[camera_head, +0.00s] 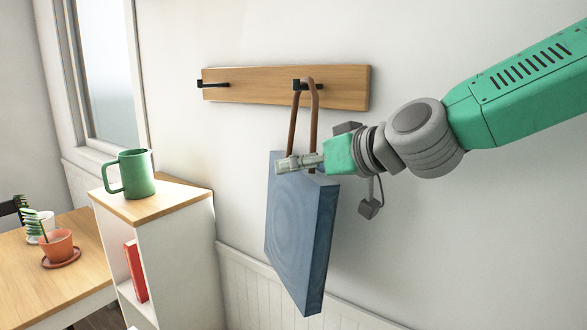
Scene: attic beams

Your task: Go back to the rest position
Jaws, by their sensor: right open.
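My right arm comes in from the right, and my right gripper (298,162) is in front of the upper part of a blue bag (300,230). The gripper is open. I cannot tell whether it touches the bag. The bag hangs by its brown strap handles (313,110) from the right black hook (299,85) of a wooden wall rail (255,85). The lower ends of the handles are partly hidden behind the gripper. My left gripper is not in view.
The left hook (213,85) is empty. A white shelf unit (190,260) with a wooden top stands at left, holding a green mug (136,174) and a red book (136,271). A wooden table (55,285) carries a potted plant (58,246). Wall space below my right arm looks clear.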

